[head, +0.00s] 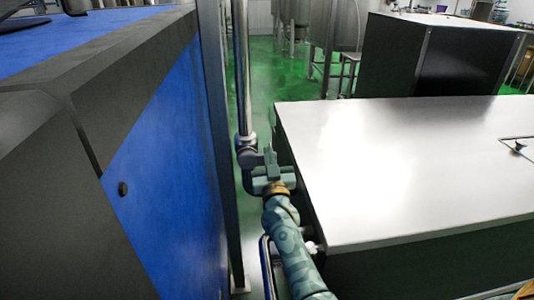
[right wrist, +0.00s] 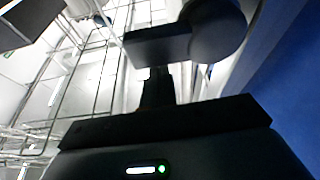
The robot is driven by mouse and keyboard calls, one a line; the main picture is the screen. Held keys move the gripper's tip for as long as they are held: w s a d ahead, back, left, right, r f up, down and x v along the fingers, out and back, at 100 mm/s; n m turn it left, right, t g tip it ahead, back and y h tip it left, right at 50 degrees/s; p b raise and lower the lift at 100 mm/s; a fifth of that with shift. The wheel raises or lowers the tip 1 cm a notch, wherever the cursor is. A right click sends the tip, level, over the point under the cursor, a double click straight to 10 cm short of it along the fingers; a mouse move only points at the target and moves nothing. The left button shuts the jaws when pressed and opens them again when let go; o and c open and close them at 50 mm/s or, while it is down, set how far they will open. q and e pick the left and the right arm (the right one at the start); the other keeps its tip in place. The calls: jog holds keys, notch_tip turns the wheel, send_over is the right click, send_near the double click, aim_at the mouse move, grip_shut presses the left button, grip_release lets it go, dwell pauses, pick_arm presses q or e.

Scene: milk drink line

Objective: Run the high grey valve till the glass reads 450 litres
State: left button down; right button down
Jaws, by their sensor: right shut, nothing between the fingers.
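The grey valve (head: 247,153) sits on a vertical steel pipe (head: 241,70) beside the blue-sided machine. My right gripper (head: 270,160) is at the valve, just right of the pipe, at the end of my patterned arm. In the right wrist view, my right gripper's fingers (right wrist: 155,90) are shut with nothing between them. Just beyond the fingertips is a dark block-shaped lever (right wrist: 160,48) with a rounded hub (right wrist: 215,25). I cannot tell whether the fingers touch it. No litre reading on a glass can be made out. My left gripper is not in view.
A blue and dark grey machine (head: 160,170) stands close on the left. A white-topped counter (head: 410,160) stands close on the right. A narrow strip of green floor (head: 262,80) runs between them, with steel tanks (head: 335,25) at the back.

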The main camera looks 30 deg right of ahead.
jog(key=shift+d+f+m, duration=0.1)
jog(key=shift+f+m, duration=0.1)
jog(key=shift+m, duration=0.4)
